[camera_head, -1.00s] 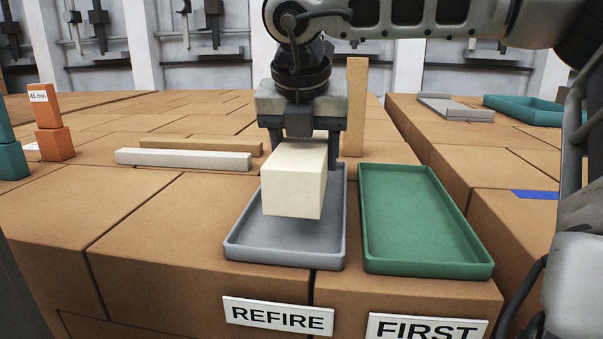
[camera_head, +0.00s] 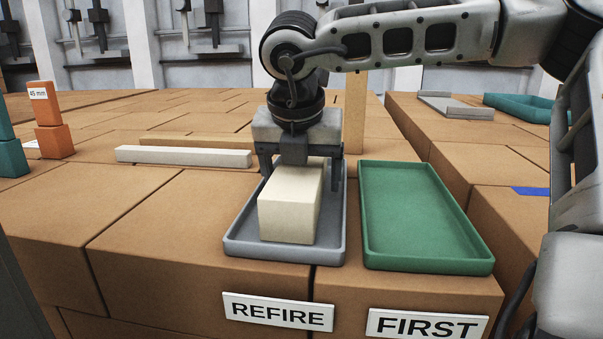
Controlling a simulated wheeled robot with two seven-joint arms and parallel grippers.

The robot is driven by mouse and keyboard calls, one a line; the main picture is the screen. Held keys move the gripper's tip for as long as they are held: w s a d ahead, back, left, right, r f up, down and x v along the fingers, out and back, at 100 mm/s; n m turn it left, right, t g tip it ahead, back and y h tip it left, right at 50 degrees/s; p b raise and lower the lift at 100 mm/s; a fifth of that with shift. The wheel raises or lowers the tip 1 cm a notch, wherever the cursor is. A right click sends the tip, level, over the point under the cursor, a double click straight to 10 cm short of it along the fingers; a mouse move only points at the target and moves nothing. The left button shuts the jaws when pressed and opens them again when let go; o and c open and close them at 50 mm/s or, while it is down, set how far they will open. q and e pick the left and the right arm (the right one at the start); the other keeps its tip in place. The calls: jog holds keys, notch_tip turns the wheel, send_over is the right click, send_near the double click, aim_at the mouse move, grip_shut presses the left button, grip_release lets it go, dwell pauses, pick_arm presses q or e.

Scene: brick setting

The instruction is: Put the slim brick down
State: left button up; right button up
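The slim cream brick (camera_head: 286,220) lies flat in the grey tray (camera_head: 334,250), with one end facing me. My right gripper (camera_head: 301,173) is over the brick's far part. Its fingers are spread, one on each side of the brick, with a gap showing between them and its sides. The brick looks to rest on the tray floor. My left gripper is not in view.
An empty green tray (camera_head: 425,267) stands just right of the grey one. Signs read REFIRE (camera_head: 278,312) and FIRST (camera_head: 427,325). A long white bar (camera_head: 183,157) lies left. An upright tan piece (camera_head: 355,110) stands behind the gripper. Orange blocks (camera_head: 53,140) stand far left.

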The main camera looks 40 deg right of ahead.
jog(key=v, duration=1.2)
jog(key=shift+r+p, duration=0.15)
jog(key=shift+p, duration=0.15)
jog(key=shift+d, duration=0.1)
